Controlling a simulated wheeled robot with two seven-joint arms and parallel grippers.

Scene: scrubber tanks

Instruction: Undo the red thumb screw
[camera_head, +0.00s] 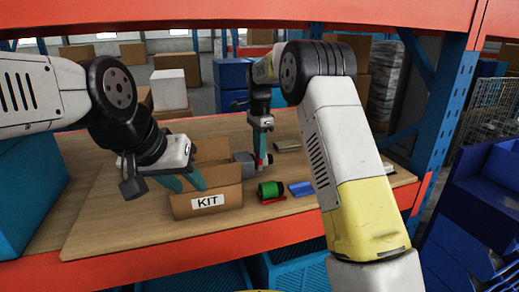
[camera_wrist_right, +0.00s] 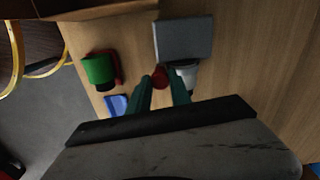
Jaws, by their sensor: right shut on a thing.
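The red thumb screw (camera_wrist_right: 160,76) shows in the right wrist view between the teal fingertips of my right gripper (camera_wrist_right: 162,88), beside a grey block (camera_wrist_right: 184,38) with a pale round part (camera_wrist_right: 188,72). My right gripper is shut on the screw. In the head view my right gripper (camera_head: 262,160) points down beside the grey block (camera_head: 243,160), and a little red (camera_head: 270,159) shows at its tips. My left gripper (camera_head: 183,182) is at the cardboard KIT box (camera_head: 205,202), its teal fingers apart, with nothing seen between them.
A green spool (camera_head: 268,189) with a red part lies right of the box on the wooden table (camera_head: 120,230). A blue piece (camera_head: 301,188) lies beside it. A light flat piece (camera_head: 287,146) lies farther back. A blue and orange rack post (camera_head: 440,110) stands at the right.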

